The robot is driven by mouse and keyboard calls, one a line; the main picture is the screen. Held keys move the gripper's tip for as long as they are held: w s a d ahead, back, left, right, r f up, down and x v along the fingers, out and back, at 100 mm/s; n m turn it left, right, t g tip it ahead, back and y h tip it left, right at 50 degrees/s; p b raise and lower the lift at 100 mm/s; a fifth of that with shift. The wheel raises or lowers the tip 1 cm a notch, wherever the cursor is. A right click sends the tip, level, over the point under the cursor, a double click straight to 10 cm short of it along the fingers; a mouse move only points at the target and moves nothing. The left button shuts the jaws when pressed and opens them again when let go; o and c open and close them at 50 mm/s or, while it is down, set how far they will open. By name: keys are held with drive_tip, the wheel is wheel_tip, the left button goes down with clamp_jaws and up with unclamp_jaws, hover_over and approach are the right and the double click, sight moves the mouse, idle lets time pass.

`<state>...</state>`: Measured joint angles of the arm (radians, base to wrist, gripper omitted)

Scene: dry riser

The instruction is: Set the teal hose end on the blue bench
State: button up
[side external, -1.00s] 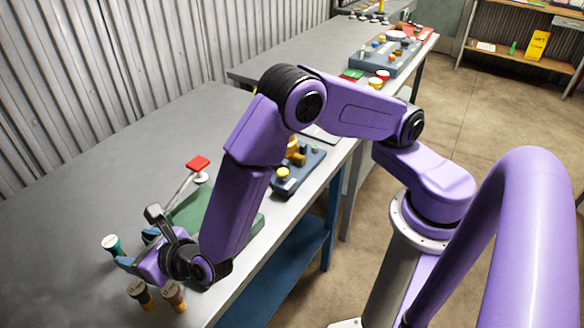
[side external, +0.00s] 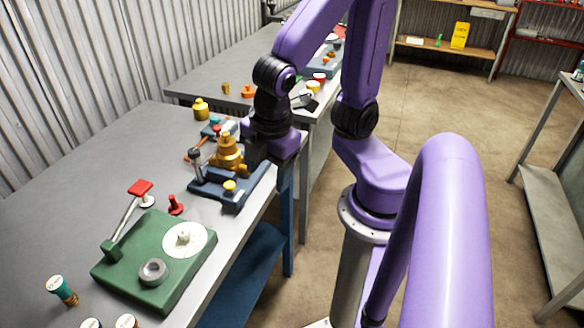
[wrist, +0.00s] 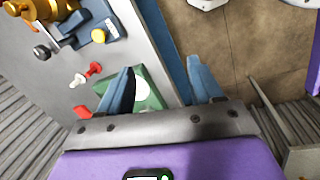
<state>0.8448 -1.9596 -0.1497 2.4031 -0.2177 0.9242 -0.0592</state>
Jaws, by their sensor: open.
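The teal hose end (side external: 62,290), with a pale cap and an orange-brown band, stands on the bench's grey top at the lower left of the side view, leaning slightly in the picture. The blue bench (side external: 60,200) has a grey top with blue legs and a blue lower shelf. My gripper (side external: 284,168) is far from the hose end, near the bench's far front corner, pointing down. In the wrist view its two blue-grey fingers (wrist: 163,70) are spread apart with nothing between them. The hose end does not show in the wrist view.
A green fixture (side external: 155,262) with a red-handled lever (side external: 140,188) lies on the bench. A blue fixture with a brass fitting (side external: 228,155) stands near my gripper. Two pale caps (side external: 125,322) show at the bottom edge. The bench's back left is clear.

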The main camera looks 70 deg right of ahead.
drive_tip(key=s+m, duration=0.1)
drive_tip(key=s, duration=0.1)
drive_tip(key=s+d+m+g+y, duration=0.1)
drive_tip(key=s, duration=0.1)
drive_tip(key=shift+s+d+r+y, duration=0.2)
drive_tip(key=shift+s+y, duration=0.1)
idle(1.0)
